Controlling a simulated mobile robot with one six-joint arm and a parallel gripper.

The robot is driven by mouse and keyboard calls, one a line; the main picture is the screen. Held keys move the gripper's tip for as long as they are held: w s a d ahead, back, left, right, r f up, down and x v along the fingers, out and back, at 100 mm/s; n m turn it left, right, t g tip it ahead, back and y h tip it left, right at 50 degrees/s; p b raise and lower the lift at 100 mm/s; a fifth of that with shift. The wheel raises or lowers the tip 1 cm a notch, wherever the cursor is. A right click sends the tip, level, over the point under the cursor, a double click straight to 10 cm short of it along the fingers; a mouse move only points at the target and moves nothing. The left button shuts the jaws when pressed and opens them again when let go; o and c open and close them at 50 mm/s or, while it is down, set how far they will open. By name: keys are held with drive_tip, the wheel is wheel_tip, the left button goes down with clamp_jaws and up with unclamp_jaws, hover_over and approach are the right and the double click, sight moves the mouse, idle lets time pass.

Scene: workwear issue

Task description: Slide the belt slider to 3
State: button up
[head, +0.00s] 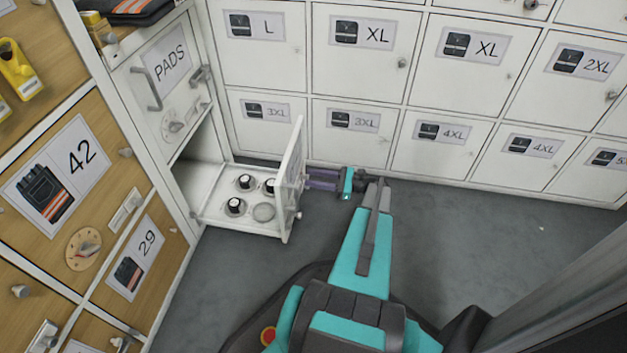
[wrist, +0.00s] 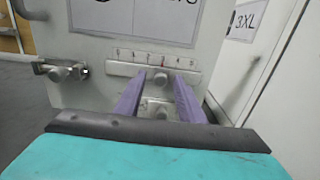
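The belt slider (wrist: 161,78) is a small round grey knob on a pale scale plate (wrist: 115,69) on the front of a pulled-out drawer. The scale has several small marks with a red one near the knob. The figures are too small to read surely. My gripper (wrist: 160,80) has its two purple fingers on either side of the knob, with a gap visible between them. I cannot tell whether either finger touches it. In the head view my gripper (head: 308,180) reaches the drawer front (head: 292,180) from the right; the slider is hidden there.
The open drawer (head: 215,214) holds several round black-and-white items. White lockers (head: 350,90) stand close behind my arm. Grey floor is clear at right.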

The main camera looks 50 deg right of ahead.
drive_tip(key=shift+s+d, duration=0.1)
drive_tip(key=p+v, duration=0.5)
drive_tip(key=v, duration=0.8)
drive_tip(key=shift+s, duration=0.25)
